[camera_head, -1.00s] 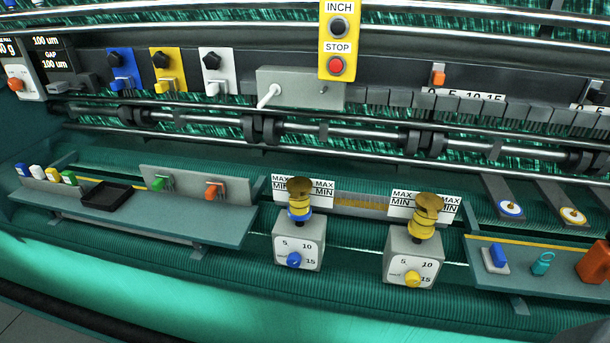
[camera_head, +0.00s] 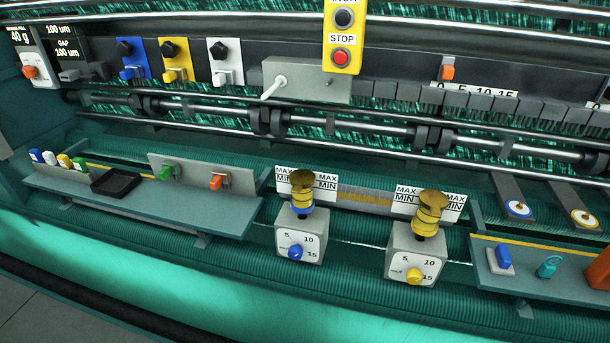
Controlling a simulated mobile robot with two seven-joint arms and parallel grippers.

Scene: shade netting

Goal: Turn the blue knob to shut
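A small round blue knob (camera_head: 296,252) sits on the white dial face of a grey box (camera_head: 312,227) at lower centre. The numbers 5, 10 and 15 are around it. Above this box stands a stack with blue and yellow bands and a brass cap (camera_head: 302,181). At upper left, a blue plate (camera_head: 133,60) carries a black knob (camera_head: 125,47) and a blue lever-like part (camera_head: 130,73). I cannot tell from the view which of these blue fittings is open or shut. Neither of my grippers is in view.
A matching box with a yellow knob (camera_head: 414,275) stands to the right. A yellow INCH/STOP panel (camera_head: 343,40) hangs at the top. Rollers run across behind; shelves (camera_head: 150,205) lie at left and right.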

